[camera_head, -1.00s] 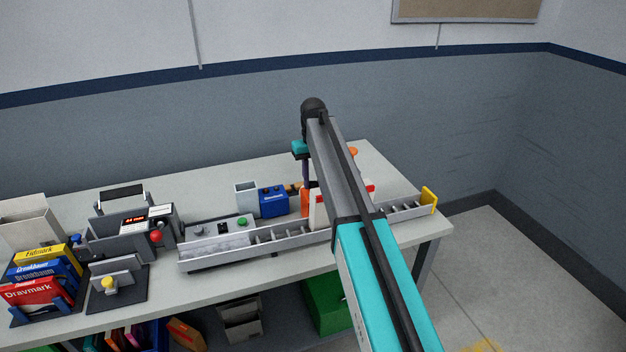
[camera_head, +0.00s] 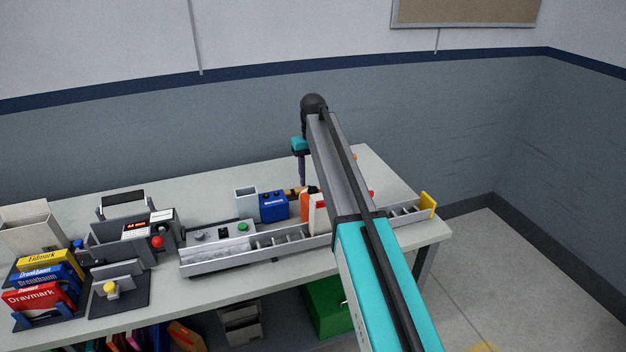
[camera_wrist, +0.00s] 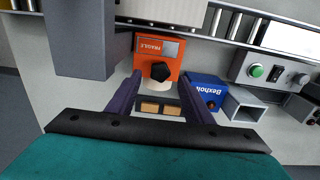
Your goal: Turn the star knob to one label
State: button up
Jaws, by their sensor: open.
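A black star knob (camera_wrist: 160,71) sits on the face of an orange box (camera_wrist: 172,49) in the wrist view. A pale round piece shows below the knob, and the box carries a "FRAGILE" label (camera_wrist: 157,46). My gripper (camera_wrist: 162,76) is open. Its two purple fingers appear on either side of the knob; I cannot tell how far they are from it. In the head view the orange box (camera_head: 305,206) is partly hidden by my arm. One finger of my gripper (camera_head: 302,167) hangs above the table there, and the knob cannot be made out.
A blue box (camera_wrist: 208,88) and an open grey bin (camera_wrist: 243,105) stand close to the right finger. A grey block (camera_wrist: 85,38) rises on the left. A roller rail (camera_head: 280,243) runs along the table front. The table's back strip (camera_head: 225,176) is clear.

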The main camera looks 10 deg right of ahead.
aim_at(313, 189)
notch_tip(313, 189, up, 10)
jog(key=p, duration=0.4)
jog(key=shift+r, duration=0.25)
